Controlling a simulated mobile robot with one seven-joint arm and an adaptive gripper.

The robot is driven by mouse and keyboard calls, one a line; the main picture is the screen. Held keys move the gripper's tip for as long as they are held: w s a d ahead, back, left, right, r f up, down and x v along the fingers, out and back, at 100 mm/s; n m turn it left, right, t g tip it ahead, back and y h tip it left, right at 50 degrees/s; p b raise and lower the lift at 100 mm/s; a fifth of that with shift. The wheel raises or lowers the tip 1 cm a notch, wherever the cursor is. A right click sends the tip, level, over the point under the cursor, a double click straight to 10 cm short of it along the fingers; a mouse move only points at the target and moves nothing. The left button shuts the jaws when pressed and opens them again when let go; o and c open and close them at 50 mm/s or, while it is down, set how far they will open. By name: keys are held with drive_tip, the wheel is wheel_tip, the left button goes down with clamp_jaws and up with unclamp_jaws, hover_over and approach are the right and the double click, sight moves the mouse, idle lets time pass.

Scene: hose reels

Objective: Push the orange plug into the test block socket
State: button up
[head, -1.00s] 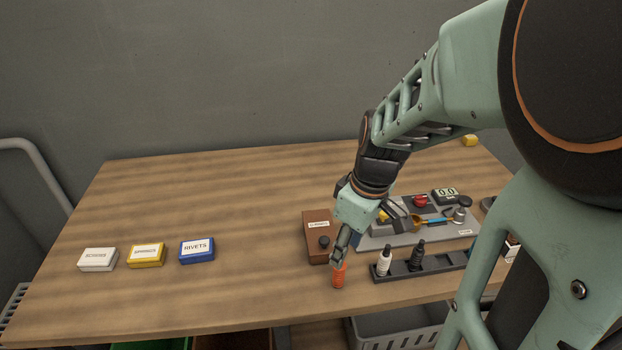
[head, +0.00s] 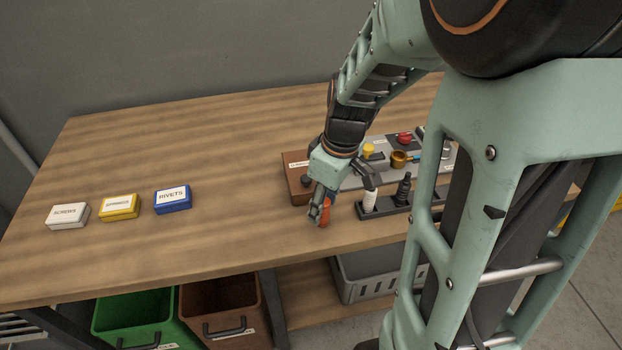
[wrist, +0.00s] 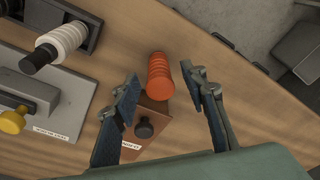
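The ribbed orange plug (head: 326,209) stands near the table's front edge, partly covered by my gripper (head: 318,213) in the head view. In the wrist view the plug (wrist: 160,76) lies between the fingertips of my gripper (wrist: 159,82). The fingers are apart, with a gap on both sides of the plug. A brown block (head: 291,179) with a label and a black knob stands just behind the plug; it also shows in the wrist view (wrist: 161,127). I cannot tell whether this is the test block, and no empty socket is clearly visible.
A dark rack (head: 397,208) holds a white plug (head: 369,201) and a black plug (head: 403,188), right of my gripper. A grey panel (wrist: 72,88) with buttons lies behind it. Blue (head: 173,200), yellow (head: 119,208) and white (head: 67,216) boxes stand left. The table between is clear.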

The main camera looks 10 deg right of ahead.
drive_tip(key=shift+c, duration=0.4)
clamp_jaws()
drive_tip(key=shift+r, duration=0.1)
